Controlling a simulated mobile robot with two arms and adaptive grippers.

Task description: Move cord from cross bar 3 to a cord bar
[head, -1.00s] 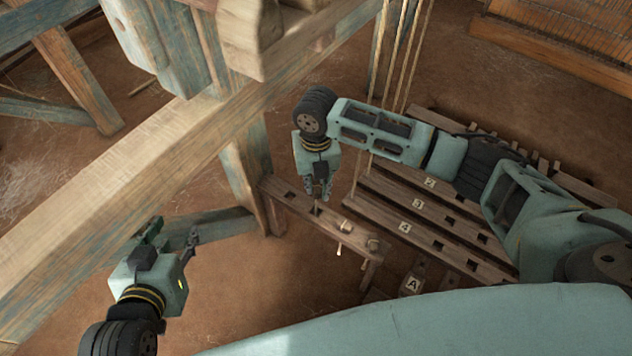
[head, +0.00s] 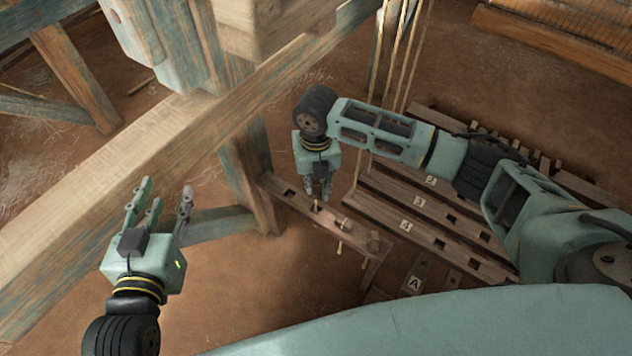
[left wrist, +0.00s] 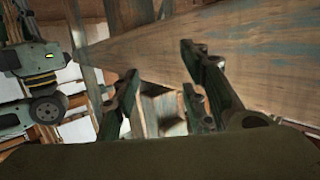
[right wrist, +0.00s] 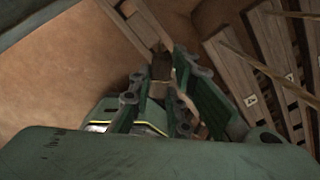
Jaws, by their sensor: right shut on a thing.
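Cross bar 3 (head: 440,212) is a slotted wooden bar with a "3" label, between bars marked 2 and 4. A cord bar (head: 290,200), a wooden plank with square holes and small light pegs, lies left of them. My right gripper (head: 318,192) points down at this plank. It is shut on a small tan piece, apparently the cord's end (right wrist: 158,88), mostly hidden by the fingers in the right wrist view. I cannot tell whether it touches the plank. My left gripper (head: 157,203) is open and empty, fingers up, near the big beam.
A thick wooden beam (head: 110,180) runs diagonally at the left, with a post below it. Several cords (head: 405,55) hang at top centre. A treadle marked A (head: 413,284) lies below the cross bars. Bare earth floor lies below the plank.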

